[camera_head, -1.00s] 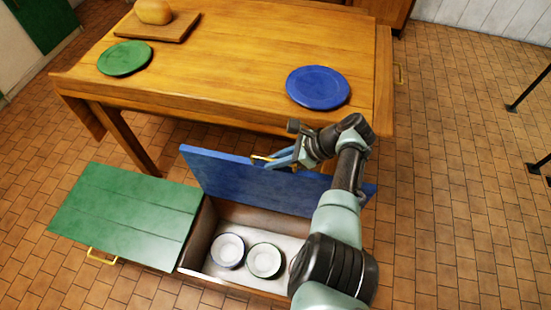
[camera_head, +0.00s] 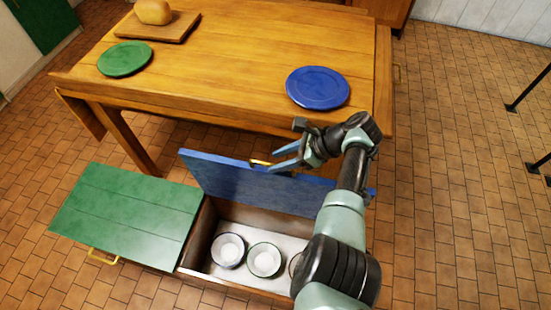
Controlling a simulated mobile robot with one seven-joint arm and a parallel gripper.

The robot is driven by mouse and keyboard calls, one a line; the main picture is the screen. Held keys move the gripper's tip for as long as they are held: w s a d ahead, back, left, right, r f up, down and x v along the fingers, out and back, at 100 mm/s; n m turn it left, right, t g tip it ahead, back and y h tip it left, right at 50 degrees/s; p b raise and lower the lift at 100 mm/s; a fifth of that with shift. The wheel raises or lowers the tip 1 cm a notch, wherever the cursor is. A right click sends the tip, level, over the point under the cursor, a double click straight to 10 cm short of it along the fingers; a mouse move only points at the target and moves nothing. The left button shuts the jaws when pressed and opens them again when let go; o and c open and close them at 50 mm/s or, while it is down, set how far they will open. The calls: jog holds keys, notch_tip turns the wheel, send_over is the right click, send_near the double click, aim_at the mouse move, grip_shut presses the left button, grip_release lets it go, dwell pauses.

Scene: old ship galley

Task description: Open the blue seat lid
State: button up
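The blue seat lid (camera_head: 235,181) stands raised and tilted back at the rear of the bench box, close to the wooden table. Its brass handle (camera_head: 260,163) shows at its upper edge. My gripper (camera_head: 284,158) is just to the right of the handle, its two blue-grey fingers spread apart with nothing seen between them. The fingers look clear of the handle. The compartment under the lid (camera_head: 229,217) is open to view. The lid's right part is partly hidden behind my arm.
The green seat lid (camera_head: 125,216) is shut on the left. Several bowls, including a blue-rimmed one (camera_head: 228,250) and a green-rimmed one (camera_head: 264,259), lie in the open compartment. The table (camera_head: 215,70) behind holds a blue plate (camera_head: 318,88), a green plate (camera_head: 124,58) and bread on a board.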

jog(key=p+v, duration=0.1)
jog(key=v, duration=1)
jog(key=shift+s+d, duration=0.1)
jog(key=shift+s, duration=0.05)
